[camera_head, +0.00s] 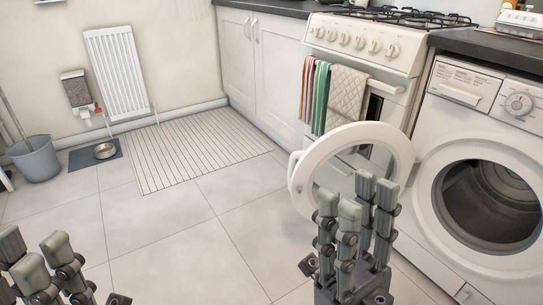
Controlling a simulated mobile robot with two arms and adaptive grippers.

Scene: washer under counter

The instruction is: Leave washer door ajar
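The white washer (470,120) stands at the right under the dark counter. Its round door (392,142) is swung wide open to the left, and the dark drum opening (490,205) shows. My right gripper (357,203) is in front of the door's lower part in the picture, with its fingers pointing up. Its fingers are spread and hold nothing; I cannot tell whether any touch the door. My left gripper (34,256) is at the lower left, partly cut off by the picture edge, with its fingers apart and empty, far from the washer.
A white stove (366,48) with hanging towels (316,97) stands left of the washer, behind the open door. White cupboards (262,60) are farther left. A striped mat (195,148), a grey bucket (36,159) and a bowl (105,151) are on the floor. The middle tiles are clear.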

